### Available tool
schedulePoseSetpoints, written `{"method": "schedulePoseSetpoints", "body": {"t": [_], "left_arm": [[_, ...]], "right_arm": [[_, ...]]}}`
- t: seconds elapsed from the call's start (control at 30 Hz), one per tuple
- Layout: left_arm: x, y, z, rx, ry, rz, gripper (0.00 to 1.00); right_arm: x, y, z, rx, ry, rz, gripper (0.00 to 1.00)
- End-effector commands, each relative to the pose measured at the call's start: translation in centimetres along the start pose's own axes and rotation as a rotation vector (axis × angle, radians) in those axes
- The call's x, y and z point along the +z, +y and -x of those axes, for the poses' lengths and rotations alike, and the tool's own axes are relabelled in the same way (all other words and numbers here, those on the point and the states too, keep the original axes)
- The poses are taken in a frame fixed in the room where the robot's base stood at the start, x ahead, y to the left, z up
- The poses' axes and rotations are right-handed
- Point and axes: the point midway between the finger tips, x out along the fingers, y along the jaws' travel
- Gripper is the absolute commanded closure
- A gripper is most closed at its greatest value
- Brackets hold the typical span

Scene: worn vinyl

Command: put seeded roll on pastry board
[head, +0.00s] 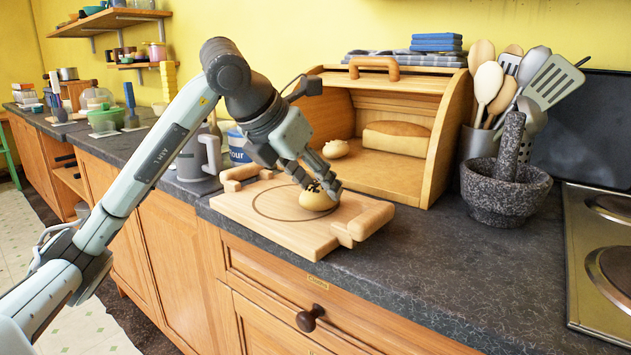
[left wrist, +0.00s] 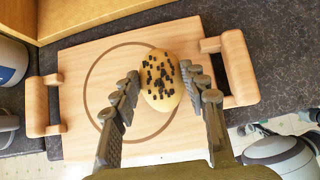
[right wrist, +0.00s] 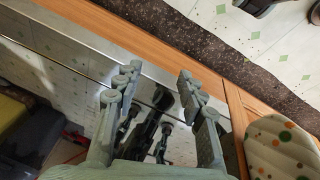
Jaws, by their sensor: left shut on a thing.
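The seeded roll (head: 317,198) is a pale round bun with dark seeds on top. In the left wrist view the roll (left wrist: 161,80) sits between the fingers of my left gripper (left wrist: 160,92), which is shut on it. In the head view my left gripper (head: 318,180) reaches down onto the roll from above. The board also shows in the left wrist view (left wrist: 80,90). My right gripper (right wrist: 160,95) is open and empty, away from the board.
An open wooden bread bin (head: 440,130) behind the board holds a loaf (head: 397,137) and a plain roll (head: 335,149). A stone mortar (head: 505,190) and utensil pot stand right. A grey jug (head: 198,155) stands left. The counter front right is clear.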

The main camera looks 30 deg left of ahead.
Motion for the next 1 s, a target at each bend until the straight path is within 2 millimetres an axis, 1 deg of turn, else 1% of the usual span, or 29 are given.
{"method": "schedulePoseSetpoints", "body": {"t": [0.17, 0.2, 0.37, 0.73, 0.87, 1.0], "left_arm": [[-0.1, 0.0, -0.2, 0.0, 0.0, 0.0, 0.82], [-0.1, 0.0, -0.1, 0.0, 0.001, 0.0, 0.54], [-0.1, 0.0, -0.1, 0.0, 0.001, 0.0, 0.35], [0.1, 0.0, 0.2, 0.0, 0.001, 0.0, 0.35], [0.1, 0.0, 2.0, 0.001, -0.004, -0.002, 0.35], [0.2, 0.1, 5.2, 0.002, -0.005, -0.002, 0.35]], "right_arm": [[0.9, 0.1, -0.3, 0.002, -0.015, 0.002, 0.6], [1.1, 0.1, -0.2, 0.003, -0.019, 0.003, 0.6], [1.4, 0.1, -0.1, 0.002, -0.024, 0.003, 0.6], [0.8, 0.1, 0.2, 0.002, -0.012, 0.002, 0.6], [0.8, 0.1, -0.3, 0.002, -0.014, 0.002, 0.6], [0.7, 0.1, -0.2, 0.001, -0.012, 0.002, 0.6]]}}
